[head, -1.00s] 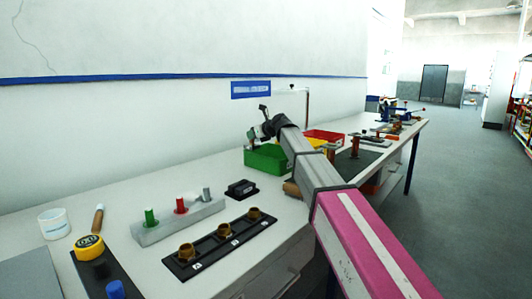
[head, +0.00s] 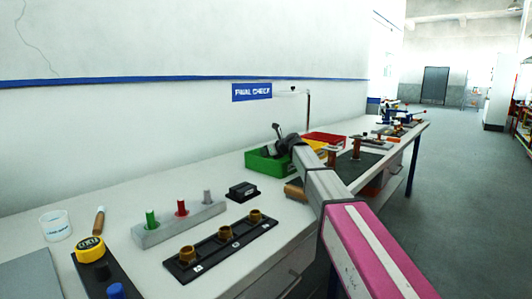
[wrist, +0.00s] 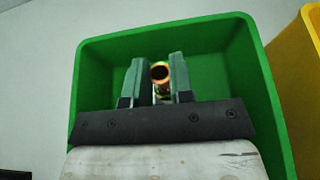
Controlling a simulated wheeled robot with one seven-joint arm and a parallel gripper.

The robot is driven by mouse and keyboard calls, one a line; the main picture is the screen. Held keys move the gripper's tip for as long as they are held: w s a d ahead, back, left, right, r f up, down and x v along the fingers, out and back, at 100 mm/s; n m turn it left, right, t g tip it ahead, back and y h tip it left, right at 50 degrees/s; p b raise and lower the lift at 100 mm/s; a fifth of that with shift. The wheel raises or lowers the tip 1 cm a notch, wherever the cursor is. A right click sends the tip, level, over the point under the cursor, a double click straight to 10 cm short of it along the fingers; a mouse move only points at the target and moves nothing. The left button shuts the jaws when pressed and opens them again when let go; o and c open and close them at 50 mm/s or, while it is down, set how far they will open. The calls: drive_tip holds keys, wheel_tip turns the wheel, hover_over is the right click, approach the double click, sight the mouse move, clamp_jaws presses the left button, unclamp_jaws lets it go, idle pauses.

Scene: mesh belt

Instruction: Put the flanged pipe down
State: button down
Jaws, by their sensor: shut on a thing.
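My gripper (wrist: 157,62) is shut on the flanged pipe (wrist: 160,73), whose round copper-coloured open end shows between the two fingers in the wrist view. Behind them the green bin (wrist: 262,80) fills most of that view, and the fingers and pipe lie inside its outline. I cannot tell whether the pipe touches the bin. In the head view the end of my arm is at the green bin (head: 262,161), and the held pipe cannot be made out there.
A yellow bin (wrist: 312,45) stands right of the green one, with a red bin (head: 328,137) beyond. Upright copper-coloured pieces (head: 356,149) stand on a dark mat to the right. Nearer are a black box (head: 242,191), a grey peg block (head: 152,235) and a black rack (head: 205,253).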

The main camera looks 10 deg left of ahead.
drive_tip(key=c, duration=1)
unclamp_jaws()
drive_tip(key=shift+f, duration=0.1)
drive_tip(key=shift+r, duration=0.2)
drive_tip(key=v, duration=1.2)
drive_tip(key=shift+s, duration=0.1)
